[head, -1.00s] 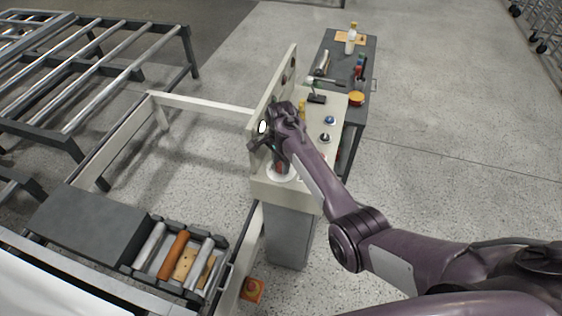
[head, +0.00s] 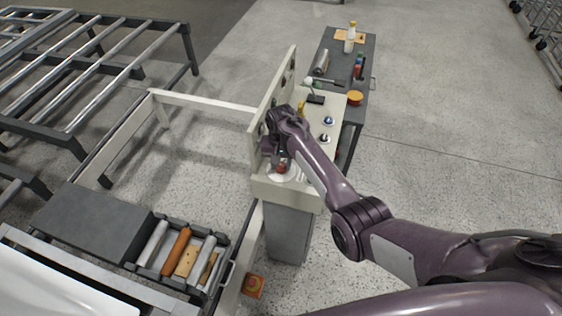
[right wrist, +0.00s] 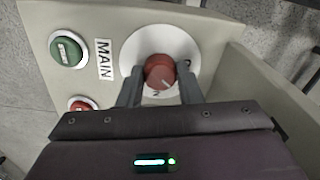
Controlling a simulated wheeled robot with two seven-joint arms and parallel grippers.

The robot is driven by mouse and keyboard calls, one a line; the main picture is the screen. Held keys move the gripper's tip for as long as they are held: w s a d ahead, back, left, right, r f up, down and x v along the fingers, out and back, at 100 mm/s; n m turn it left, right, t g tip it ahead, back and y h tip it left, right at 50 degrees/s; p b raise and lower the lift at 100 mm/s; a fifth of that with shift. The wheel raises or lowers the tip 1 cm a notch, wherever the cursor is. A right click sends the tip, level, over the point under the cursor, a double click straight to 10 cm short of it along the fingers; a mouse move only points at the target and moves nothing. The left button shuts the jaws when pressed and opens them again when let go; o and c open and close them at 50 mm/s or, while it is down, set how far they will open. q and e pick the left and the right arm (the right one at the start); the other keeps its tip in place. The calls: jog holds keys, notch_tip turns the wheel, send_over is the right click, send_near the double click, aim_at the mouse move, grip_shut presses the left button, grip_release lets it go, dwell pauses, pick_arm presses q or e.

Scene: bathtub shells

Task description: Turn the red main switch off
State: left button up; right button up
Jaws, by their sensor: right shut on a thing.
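The red main switch (right wrist: 160,68) is a round red knob on a white dial plate (right wrist: 131,50), beside a label reading MAIN (right wrist: 105,60). In the head view the red switch (head: 281,169) shows at the near end of the cream control panel. My right gripper (right wrist: 160,84) has one finger on each side of the knob and is shut on it. In the head view my right gripper (head: 276,158) is low over the panel and partly covers the dial. My left gripper is not in view.
A green button (right wrist: 67,50) and a red button (right wrist: 82,104) sit beside the dial. The panel's upright back board (head: 262,115) stands close to my right gripper. Blue (head: 328,120) and black (head: 324,138) knobs lie farther right. A grey bench (head: 345,85) stands behind.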

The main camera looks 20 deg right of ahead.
aim_at(281, 165)
jog(key=n, duration=0.3)
jog(key=shift+n, duration=2.3)
jog(key=shift+w, duration=0.1)
jog(key=o, duration=1)
jog(key=shift+r, duration=0.1)
notch_tip(281, 165, up, 8)
jog(key=shift+f, duration=0.15)
